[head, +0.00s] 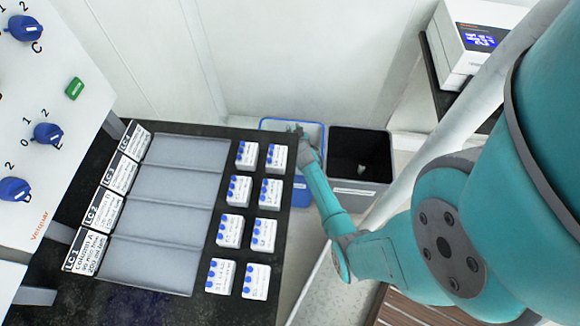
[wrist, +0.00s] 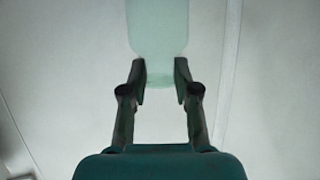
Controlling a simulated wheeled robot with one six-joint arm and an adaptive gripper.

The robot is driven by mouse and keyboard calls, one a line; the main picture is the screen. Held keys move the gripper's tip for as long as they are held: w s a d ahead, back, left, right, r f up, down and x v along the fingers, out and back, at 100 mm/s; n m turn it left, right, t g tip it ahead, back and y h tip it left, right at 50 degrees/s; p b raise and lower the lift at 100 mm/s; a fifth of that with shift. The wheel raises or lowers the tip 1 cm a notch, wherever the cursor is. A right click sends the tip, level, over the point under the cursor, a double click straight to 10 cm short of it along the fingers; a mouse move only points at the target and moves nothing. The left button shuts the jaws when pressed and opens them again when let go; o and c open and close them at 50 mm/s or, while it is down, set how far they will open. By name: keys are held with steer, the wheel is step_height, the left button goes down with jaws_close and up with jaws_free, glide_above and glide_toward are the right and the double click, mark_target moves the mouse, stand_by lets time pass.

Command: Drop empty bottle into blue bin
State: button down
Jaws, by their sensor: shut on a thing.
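My gripper (wrist: 160,82) is shut on a translucent pale green bottle (wrist: 158,32) in the wrist view. The fingers hold one end of the bottle, and the rest extends away to the top of the picture. In the head view the blue bin (head: 302,194) stands on the floor behind the bench's right corner. My gripper (head: 297,130) shows small over the blue bin's opening. The bottle cannot be made out in the head view, and the arm hides part of the bin.
A black bin (head: 358,150) with something pale inside stands right of the blue bin. The dark bench (head: 185,310) holds grey trays (head: 170,215) and several white blocks with blue dots (head: 263,235). A wall is close behind the bins. A white device (head: 475,40) sits at upper right.

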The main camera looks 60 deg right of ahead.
steer(key=shift+f, duration=0.35)
steer(key=shift+a, duration=0.1)
steer(key=c, duration=0.8)
jaws_free()
steer(key=shift+o, duration=0.2)
steer(key=v, duration=1.2)
